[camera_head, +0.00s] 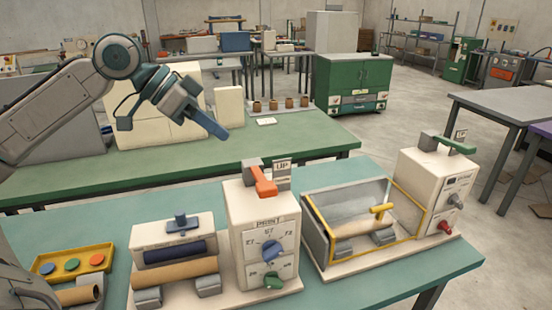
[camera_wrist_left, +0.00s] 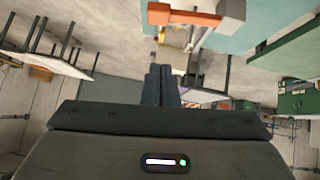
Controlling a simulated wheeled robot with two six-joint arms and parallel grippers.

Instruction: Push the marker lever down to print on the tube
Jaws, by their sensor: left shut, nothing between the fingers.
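My left gripper (camera_head: 222,133) is shut and empty, above the far edge of the teal bench, up and left of the print box. In the left wrist view its fingers (camera_wrist_left: 160,85) are together. The white print box (camera_head: 262,225) carries a PRINT label and dials. An orange lever (camera_head: 264,181) stands on its top beside an UP sign; it is apart from my gripper. An orange part, which looks like this lever, shows at the top of the left wrist view (camera_wrist_left: 190,15). A tan tube (camera_head: 175,272) lies on grey cradles under a dark blue roller (camera_head: 172,252), left of the box. My right gripper is not in view.
A yellow tray (camera_head: 71,278) with coloured discs sits at the left. A yellow-framed guard (camera_head: 312,225) covers another tube on the right, beside a white box with a green lever (camera_head: 452,143). A green bench (camera_head: 310,135) stands behind.

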